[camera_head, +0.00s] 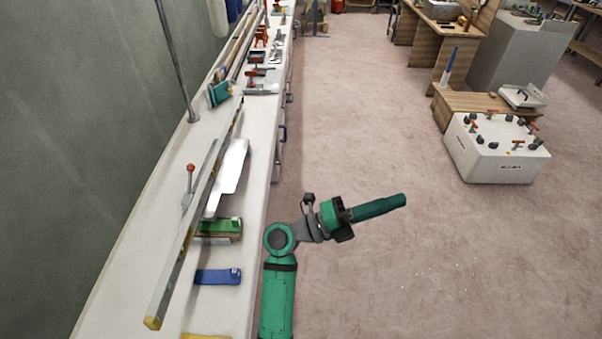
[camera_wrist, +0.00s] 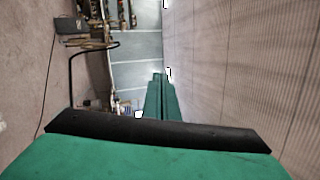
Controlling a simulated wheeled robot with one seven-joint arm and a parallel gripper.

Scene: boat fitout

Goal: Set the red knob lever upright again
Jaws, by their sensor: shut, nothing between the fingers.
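The red knob lever (camera_head: 190,169) stands on the white bench at the left in the head view. Its red ball is at the top of a thin grey stem, which looks close to upright; its exact tilt is hard to tell. A long metal bar lies just right of it. My gripper (camera_head: 404,200) is out over the open floor to the right of the bench, well apart from the lever, and points right. Its green fingers are shut and empty. They also show in the wrist view (camera_wrist: 158,78), where the lever is not in view.
The long bar (camera_head: 192,235) with a yellow end runs along the white bench (camera_head: 120,268). A grey pole (camera_head: 177,65), a white sheet (camera_head: 232,168), and green (camera_head: 226,226) and blue (camera_head: 217,277) items are nearby. A white box (camera_head: 495,160) with red handles stands right. The floor between is clear.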

